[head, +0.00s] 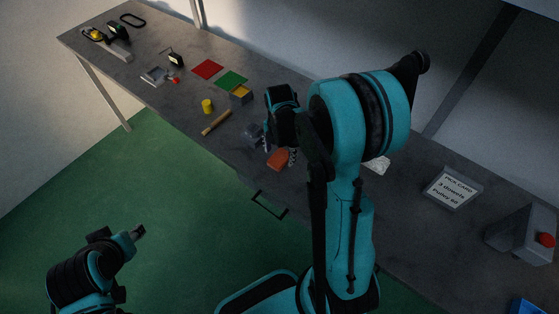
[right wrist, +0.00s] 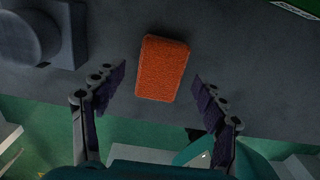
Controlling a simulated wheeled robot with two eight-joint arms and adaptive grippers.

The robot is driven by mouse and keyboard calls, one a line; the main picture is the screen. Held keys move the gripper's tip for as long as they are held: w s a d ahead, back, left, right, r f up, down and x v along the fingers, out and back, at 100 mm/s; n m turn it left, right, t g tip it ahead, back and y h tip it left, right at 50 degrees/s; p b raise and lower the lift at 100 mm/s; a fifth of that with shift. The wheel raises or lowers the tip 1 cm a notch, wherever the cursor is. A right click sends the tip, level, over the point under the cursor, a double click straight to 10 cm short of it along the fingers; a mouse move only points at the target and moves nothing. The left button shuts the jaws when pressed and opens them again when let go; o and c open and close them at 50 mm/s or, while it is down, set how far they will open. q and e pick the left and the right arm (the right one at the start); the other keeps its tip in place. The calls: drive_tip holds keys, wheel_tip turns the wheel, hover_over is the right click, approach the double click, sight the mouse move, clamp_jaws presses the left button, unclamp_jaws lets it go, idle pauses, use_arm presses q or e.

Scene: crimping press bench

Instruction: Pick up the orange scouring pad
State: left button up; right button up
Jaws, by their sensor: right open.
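The orange scouring pad (head: 277,160) lies flat on the grey bench near its front edge. In the right wrist view the pad (right wrist: 162,68) shows whole, slightly tilted, with nothing holding it. My right gripper (right wrist: 159,79) is open, with one finger on each side of the pad and clear gaps to it. In the head view my right gripper (head: 279,148) hangs over the pad and partly hides it. My left gripper (head: 138,231) is at the lower left, away from the bench, too small to read its fingers.
A dark grey block with a round part (right wrist: 28,38) stands left of the pad in the right wrist view. A wooden stick (head: 216,123), yellow cylinder (head: 207,106) and yellow-topped box (head: 240,95) lie further left. A pick card (head: 452,188) and red-button box (head: 525,235) are right.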

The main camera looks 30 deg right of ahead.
drive_tip(key=shift+f, duration=0.75)
drive_tip(key=c, duration=1)
drive_tip(key=shift+o, duration=0.2)
drive_tip(key=shift+r, duration=0.1)
